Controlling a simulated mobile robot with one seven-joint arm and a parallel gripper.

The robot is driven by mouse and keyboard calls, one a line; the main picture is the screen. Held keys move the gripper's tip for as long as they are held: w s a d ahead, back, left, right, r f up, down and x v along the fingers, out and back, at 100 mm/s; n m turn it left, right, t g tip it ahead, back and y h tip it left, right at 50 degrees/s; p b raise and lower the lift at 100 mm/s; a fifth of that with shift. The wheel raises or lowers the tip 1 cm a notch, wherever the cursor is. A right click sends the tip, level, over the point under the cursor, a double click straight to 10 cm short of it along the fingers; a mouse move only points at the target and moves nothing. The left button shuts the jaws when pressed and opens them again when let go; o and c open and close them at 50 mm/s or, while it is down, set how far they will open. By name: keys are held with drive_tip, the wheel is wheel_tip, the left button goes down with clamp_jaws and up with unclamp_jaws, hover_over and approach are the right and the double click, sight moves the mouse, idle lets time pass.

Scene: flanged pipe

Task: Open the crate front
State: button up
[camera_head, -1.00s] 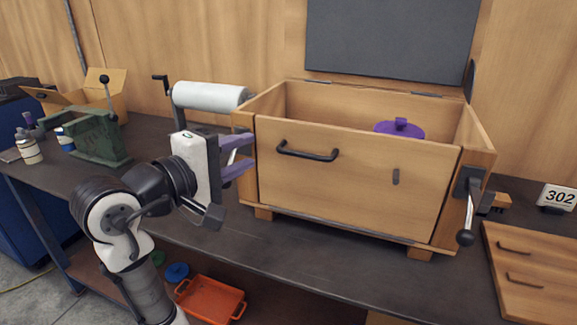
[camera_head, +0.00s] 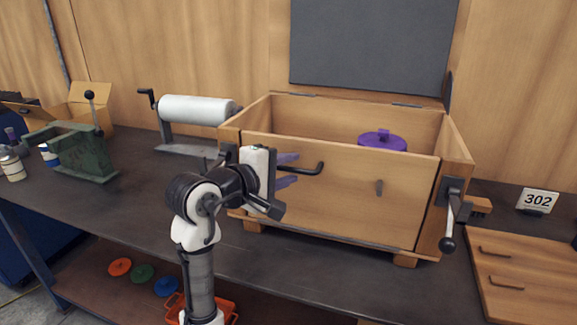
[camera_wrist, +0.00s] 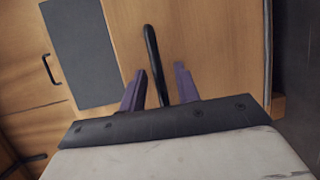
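The wooden crate (camera_head: 452,150) stands on the dark bench with its top open. Its front panel (camera_head: 345,205) is upright and closed against the sides. A dark bar handle (camera_head: 312,170) is at the panel's upper left; it also shows in the wrist view (camera_wrist: 151,55). My gripper (camera_head: 286,170) is at this handle. In the wrist view its purple fingers (camera_wrist: 160,88) are apart, one on each side of the bar, with gaps showing. A latch (camera_head: 451,198) with a black-knobbed lever hanging down is at the crate's right front. The left front edge is partly hidden by my arm.
A purple lidded item (camera_head: 382,141) is inside the crate. A white roll on a stand (camera_head: 195,110) and a green press (camera_head: 83,155) are to the left. A wooden board with two handles (camera_head: 520,285) and a 302 sign (camera_head: 537,201) are to the right.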

drive_tip(key=shift+w+d, duration=0.2)
drive_tip(key=shift+w, duration=0.05)
clamp_jaws()
drive_tip(key=shift+f, duration=0.1)
drive_tip(key=shift+s, duration=0.1)
